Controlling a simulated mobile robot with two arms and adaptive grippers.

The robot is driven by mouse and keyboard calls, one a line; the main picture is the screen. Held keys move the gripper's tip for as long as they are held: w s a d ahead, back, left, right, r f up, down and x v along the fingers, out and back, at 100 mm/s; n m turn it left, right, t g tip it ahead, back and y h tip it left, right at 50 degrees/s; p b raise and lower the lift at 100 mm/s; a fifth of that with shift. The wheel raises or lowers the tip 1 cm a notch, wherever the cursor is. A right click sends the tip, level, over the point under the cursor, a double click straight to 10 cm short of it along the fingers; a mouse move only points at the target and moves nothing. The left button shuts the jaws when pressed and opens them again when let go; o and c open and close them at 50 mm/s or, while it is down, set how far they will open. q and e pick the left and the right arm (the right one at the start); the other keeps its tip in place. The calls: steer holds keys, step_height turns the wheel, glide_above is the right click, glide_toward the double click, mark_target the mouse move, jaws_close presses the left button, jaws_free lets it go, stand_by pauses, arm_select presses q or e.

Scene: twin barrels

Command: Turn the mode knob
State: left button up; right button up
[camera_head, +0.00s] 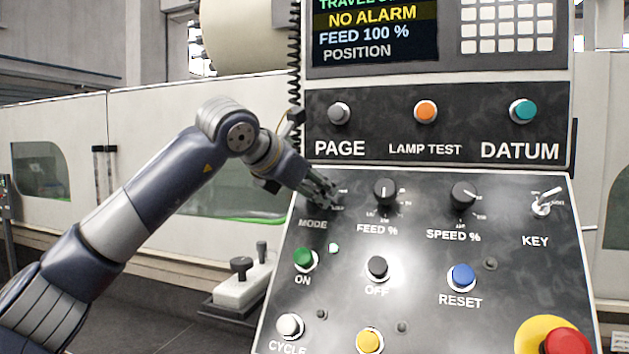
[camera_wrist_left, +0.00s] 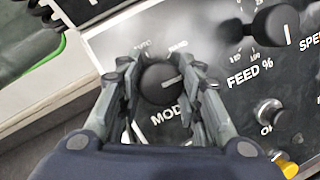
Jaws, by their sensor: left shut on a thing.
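The mode knob (camera_wrist_left: 160,83) is a round black knob with a white pointer line, above the word MODE in the left wrist view. My left gripper (camera_wrist_left: 163,80) has its two fingers on either side of the knob and is shut on it. In the head view my left gripper (camera_head: 330,192) reaches in from the left to the panel's upper left, above the MODE label (camera_head: 313,224). It hides the knob there. The pointer line points toward the right finger in the wrist view. My right gripper is not in view.
The feed knob (camera_head: 385,192) and speed knob (camera_head: 463,195) lie to the right, with a key switch (camera_head: 542,203) beyond. A red emergency button (camera_head: 566,342) is at lower right.

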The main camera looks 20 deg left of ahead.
arm_select(q)
steer(key=m+p, duration=0.2)
steer(key=m, duration=0.1)
steer(key=shift+r+m+g+h, duration=0.3)
steer(key=shift+r+g, duration=0.05)
steer(key=shift+g, duration=0.05)
steer(key=shift+f+m+g+p, duration=0.1)
steer(key=shift+m+g+p, duration=0.2)
steer(key=shift+m+p, duration=0.8)
steer(key=o, duration=1.1)
steer(key=shift+s, duration=0.1)
steer(key=v, duration=1.2)
steer(key=shift+a+f, duration=0.1)
